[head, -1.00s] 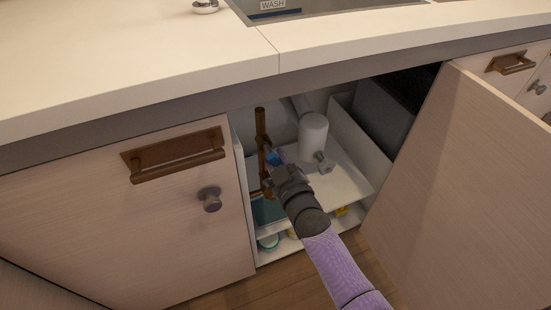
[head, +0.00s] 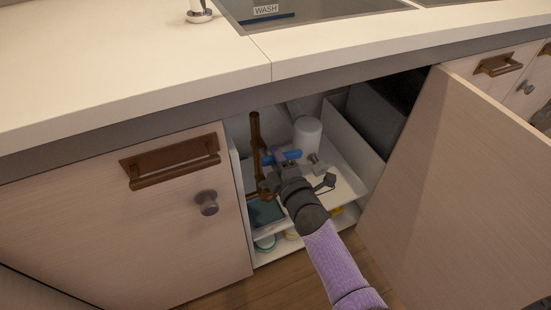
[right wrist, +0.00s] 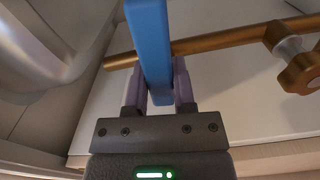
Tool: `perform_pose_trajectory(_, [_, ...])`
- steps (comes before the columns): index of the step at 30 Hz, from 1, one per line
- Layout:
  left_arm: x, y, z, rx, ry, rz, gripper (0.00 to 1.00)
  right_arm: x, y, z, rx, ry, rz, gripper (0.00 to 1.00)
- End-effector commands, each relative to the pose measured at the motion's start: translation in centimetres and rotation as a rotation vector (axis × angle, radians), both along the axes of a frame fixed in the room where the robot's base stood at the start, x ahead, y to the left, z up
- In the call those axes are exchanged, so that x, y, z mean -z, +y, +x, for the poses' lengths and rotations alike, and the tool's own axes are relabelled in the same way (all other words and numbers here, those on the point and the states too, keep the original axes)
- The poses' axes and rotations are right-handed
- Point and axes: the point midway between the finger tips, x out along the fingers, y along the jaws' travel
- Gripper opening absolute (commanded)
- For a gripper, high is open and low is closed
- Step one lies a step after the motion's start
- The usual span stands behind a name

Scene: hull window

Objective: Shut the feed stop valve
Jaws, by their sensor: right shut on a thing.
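The feed stop valve's blue lever (head: 283,156) is inside the open cabinet under the sink, beside an upright copper pipe (head: 256,135). In the head view the lever lies roughly crosswise to that pipe. My right gripper (head: 287,168) reaches in from the front and is shut on the lever. In the right wrist view, the blue lever (right wrist: 149,45) sits between the two fingers (right wrist: 160,90) and crosses in front of the copper pipe (right wrist: 225,41). The valve body is hidden behind the lever and gripper. My left gripper is not in view.
The open door (head: 460,185) is on the right, a closed door (head: 110,235) on the left. The countertop (head: 130,75) overhangs above.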

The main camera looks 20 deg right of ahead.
Motion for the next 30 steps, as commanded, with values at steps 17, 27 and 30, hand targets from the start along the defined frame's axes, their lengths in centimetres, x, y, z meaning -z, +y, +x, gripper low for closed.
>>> perform_pose_trajectory(17, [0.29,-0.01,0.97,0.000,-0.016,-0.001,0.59,-0.17,0.00,-0.05,0.001,-0.002,-0.150,0.00])
perform_pose_trajectory(27, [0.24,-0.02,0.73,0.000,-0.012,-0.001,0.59,-0.18,-0.01,-0.04,0.000,-0.002,-0.151,0.34])
perform_pose_trajectory(30, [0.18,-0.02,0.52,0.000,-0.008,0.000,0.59,-0.20,-0.01,-0.03,0.000,-0.002,-0.150,0.55])
